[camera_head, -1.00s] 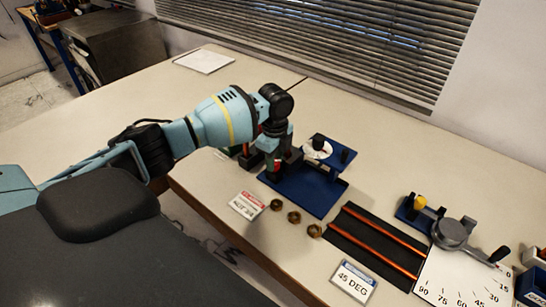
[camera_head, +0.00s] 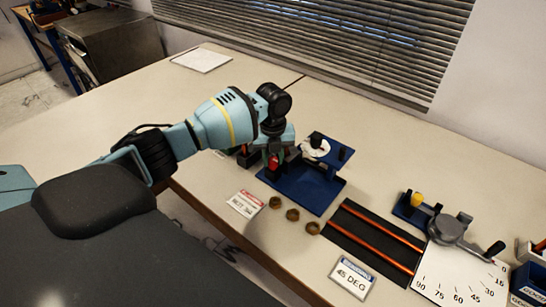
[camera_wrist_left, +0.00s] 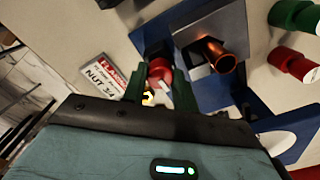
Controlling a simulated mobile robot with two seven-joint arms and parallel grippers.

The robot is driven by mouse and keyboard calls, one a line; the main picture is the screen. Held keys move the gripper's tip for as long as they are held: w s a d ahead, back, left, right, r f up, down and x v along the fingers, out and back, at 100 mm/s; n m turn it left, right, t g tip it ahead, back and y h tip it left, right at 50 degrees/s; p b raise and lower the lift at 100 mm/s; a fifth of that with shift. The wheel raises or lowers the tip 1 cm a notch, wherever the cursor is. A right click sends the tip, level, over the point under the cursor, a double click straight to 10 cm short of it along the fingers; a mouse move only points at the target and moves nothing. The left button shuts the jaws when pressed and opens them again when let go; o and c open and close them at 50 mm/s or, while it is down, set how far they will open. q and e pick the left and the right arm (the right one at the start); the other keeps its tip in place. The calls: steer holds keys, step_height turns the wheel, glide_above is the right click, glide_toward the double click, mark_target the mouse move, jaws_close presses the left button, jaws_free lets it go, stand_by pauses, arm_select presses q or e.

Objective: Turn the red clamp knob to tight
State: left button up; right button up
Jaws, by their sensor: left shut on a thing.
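The red clamp knob (camera_head: 273,162) is on the blue clamp fixture (camera_head: 302,195), at the fixture's left end. My left gripper (camera_head: 271,158) reaches down to it from the left and is shut on it. In the left wrist view the red knob (camera_wrist_left: 160,72) sits between the two green fingers of the gripper (camera_wrist_left: 159,88). Most of the knob is hidden by the fingers in the head view. No mark of tightness can be read. My right gripper is not in view.
A red-headed card (camera_head: 245,203) and several brown nuts lie in front of the fixture. A dark mat with orange rods (camera_head: 375,238), a "45 DEG" card (camera_head: 352,278) and an angle gauge (camera_head: 448,228) are to the right.

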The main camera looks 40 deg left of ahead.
mark_target(273, 160)
arm_select(q)
steer(key=shift+m, duration=0.4)
steer(key=o, duration=0.7)
steer(key=shift+r, duration=0.1)
step_height(273, 160, up, 8)
steer(key=shift+f, duration=0.2)
